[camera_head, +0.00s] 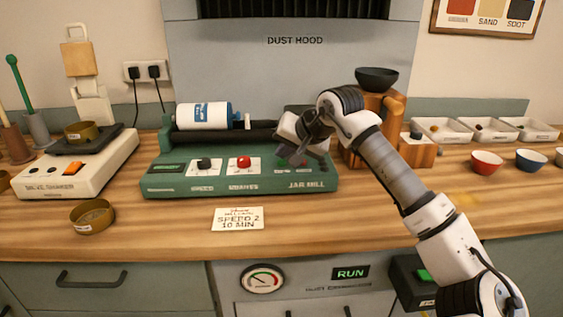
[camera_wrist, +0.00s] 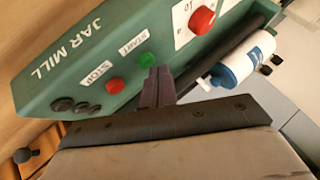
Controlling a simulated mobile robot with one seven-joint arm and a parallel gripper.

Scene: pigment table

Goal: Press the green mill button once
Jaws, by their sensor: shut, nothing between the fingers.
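The green jar mill (camera_head: 215,187) stands on the wooden counter below the dust hood. Its green START button (camera_wrist: 147,60) shows in the wrist view, next to the red STOP button (camera_wrist: 114,86). My gripper (camera_head: 297,160) is over the right part of the mill and hides the buttons there in the head view. In the wrist view the shut fingertips (camera_wrist: 158,78) are just beside the green button, empty. I cannot tell whether they touch the panel. The white jar (camera_head: 203,115) lies on the mill's rollers.
A red knob (camera_head: 243,162) and a black speed knob (camera_head: 204,163) sit left on the mill panel. A sieve shaker (camera_head: 75,175) stands left. A wooden stand (camera_head: 385,140) with a dark bowl (camera_head: 376,78) is close right of my gripper. A note card (camera_head: 238,218) lies in front.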

